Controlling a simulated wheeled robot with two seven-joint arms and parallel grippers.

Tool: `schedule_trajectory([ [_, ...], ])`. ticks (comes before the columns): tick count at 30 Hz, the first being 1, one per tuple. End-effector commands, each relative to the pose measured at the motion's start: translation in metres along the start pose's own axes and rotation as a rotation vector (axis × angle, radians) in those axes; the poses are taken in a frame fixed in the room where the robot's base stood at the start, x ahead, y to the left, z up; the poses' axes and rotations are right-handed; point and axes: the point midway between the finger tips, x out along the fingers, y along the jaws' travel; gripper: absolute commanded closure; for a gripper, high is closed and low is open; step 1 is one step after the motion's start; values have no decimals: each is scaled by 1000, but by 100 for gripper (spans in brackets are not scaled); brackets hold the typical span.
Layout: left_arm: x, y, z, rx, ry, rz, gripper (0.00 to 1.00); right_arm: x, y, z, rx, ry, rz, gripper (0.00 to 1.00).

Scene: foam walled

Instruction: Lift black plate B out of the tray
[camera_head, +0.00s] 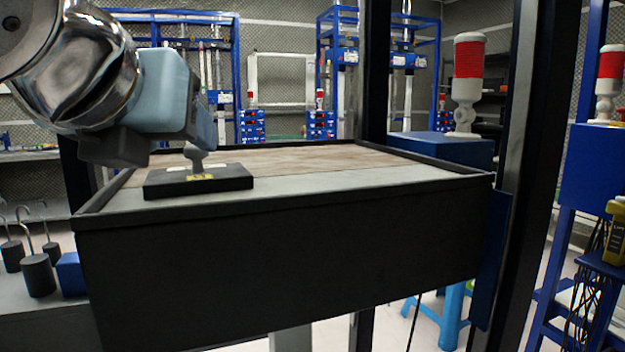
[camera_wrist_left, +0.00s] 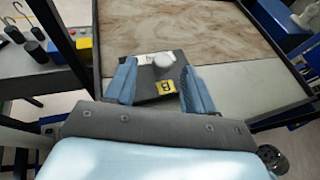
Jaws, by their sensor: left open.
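The black plate (camera_head: 222,186) is a flat black block with a grey knob (camera_head: 196,157) on top and a yellow label. It lies at the near left of the black-walled tray (camera_head: 290,255). In the left wrist view, the plate (camera_wrist_left: 147,93) shows its yellow label marked B (camera_wrist_left: 166,87) and its round knob (camera_wrist_left: 163,61). My left gripper (camera_head: 203,128) is above the plate, pointing down toward the knob. Its blue fingers (camera_wrist_left: 160,82) are open, one on each side of the knob in the wrist view. Contact is not visible. My right gripper is not in view.
The tray has a raised black rim, a brown wood-like panel (camera_head: 300,160) and a grey strip in front. Dark hooked weights (camera_head: 38,274) and a blue box (camera_head: 70,274) stand at the left. A blue unit with a red-and-white lamp (camera_head: 468,80) stands behind right.

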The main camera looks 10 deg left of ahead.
Motion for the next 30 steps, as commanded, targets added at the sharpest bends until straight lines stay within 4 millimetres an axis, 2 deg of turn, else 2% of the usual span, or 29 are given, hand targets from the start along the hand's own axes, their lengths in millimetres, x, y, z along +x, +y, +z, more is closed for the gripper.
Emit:
schedule_trajectory([
  [4,13,-1,-1,1,1,1,46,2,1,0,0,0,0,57],
  [12,52,-4,-1,0,1,1,46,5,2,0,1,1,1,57],
  [20,56,-4,0,0,0,-1,46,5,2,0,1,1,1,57],
  [30,56,-4,0,0,-1,-1,97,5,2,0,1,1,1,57],
])
